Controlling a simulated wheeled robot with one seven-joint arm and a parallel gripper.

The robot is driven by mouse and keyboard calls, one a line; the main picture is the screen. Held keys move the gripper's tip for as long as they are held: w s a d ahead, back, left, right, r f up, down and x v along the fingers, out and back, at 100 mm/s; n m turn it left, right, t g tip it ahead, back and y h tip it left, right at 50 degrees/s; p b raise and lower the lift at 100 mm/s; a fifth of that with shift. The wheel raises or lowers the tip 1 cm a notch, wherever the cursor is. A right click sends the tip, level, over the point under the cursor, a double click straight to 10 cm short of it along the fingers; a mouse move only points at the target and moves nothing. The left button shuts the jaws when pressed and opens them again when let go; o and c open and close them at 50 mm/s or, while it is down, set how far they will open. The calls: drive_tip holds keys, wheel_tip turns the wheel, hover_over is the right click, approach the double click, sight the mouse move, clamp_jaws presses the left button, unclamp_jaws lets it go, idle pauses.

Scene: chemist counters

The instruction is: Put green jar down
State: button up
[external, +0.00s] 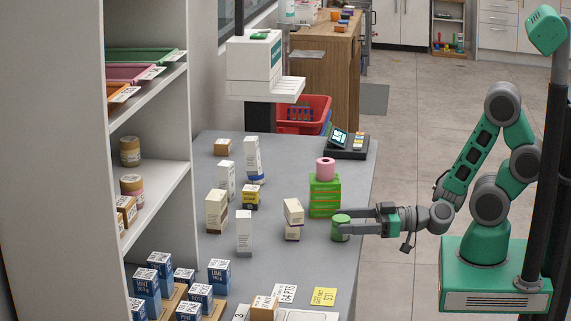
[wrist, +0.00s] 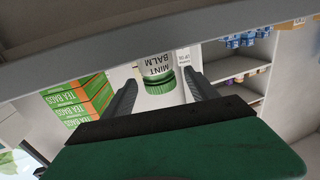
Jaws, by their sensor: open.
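The green jar (external: 341,231) stands upright on the grey counter (external: 270,268), near its right edge in the external view. In the wrist view the jar (wrist: 157,68) appears upside down, with a white "MINT BALM" label and green bands. My gripper (external: 350,221) reaches in from the right, low over the counter, with its fingers at the jar. In the wrist view the fingers of my gripper (wrist: 160,92) are open on either side of the jar, with narrow gaps showing. The jar appears to rest on the counter; its underside is not clearly visible.
Stacked green tea bag boxes (external: 325,197) with a pink roll (external: 325,168) on top stand just behind the jar. A card terminal (external: 345,143) is at the back. The counter in front of the jar is clear.

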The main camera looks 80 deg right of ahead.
sight(341, 219)
drive_tip(key=w+r+p, duration=0.1)
drive_tip(key=a+r+y+p, duration=0.1)
drive_tip(key=r, duration=0.1)
drive_tip(key=w+r+n+g+y+p, duration=0.1)
drive_tip(key=r, duration=0.1)
drive_tip(key=shift+w+a, duration=0.25)
drive_tip(key=shift+w, duration=0.05)
drive_tip(key=shift+w+a+r+n+g+y+p, duration=0.1)
drive_tip(key=shift+w+a+n+g+y+p, duration=0.15)
drive_tip(key=shift+a+n+g+y+p, duration=0.5)
drive_tip(key=s+d+n+g+p, duration=0.1)
drive_tip(key=g, duration=0.1)
drive_tip(key=s+d+n+g+p, duration=0.1)
drive_tip(key=g+p, duration=0.1)
drive_tip(key=g, duration=0.1)
drive_tip(key=s+d+n+g+h+p, duration=0.1)
drive_tip(key=d+n+g, duration=0.1)
drive_tip(key=g, duration=0.1)
drive_tip(key=shift+s+d, duration=0.1)
drive_tip(key=shift+s, duration=0.25)
drive_tip(key=shift+s+d+f+g, duration=0.1)
drive_tip(key=shift+s+f+g, duration=0.05)
drive_tip(key=shift+f+g, duration=0.2)
drive_tip(key=x, duration=0.8)
drive_tip(key=shift+d+f, duration=0.1)
drive_tip(key=shift+d, duration=0.25)
clamp_jaws()
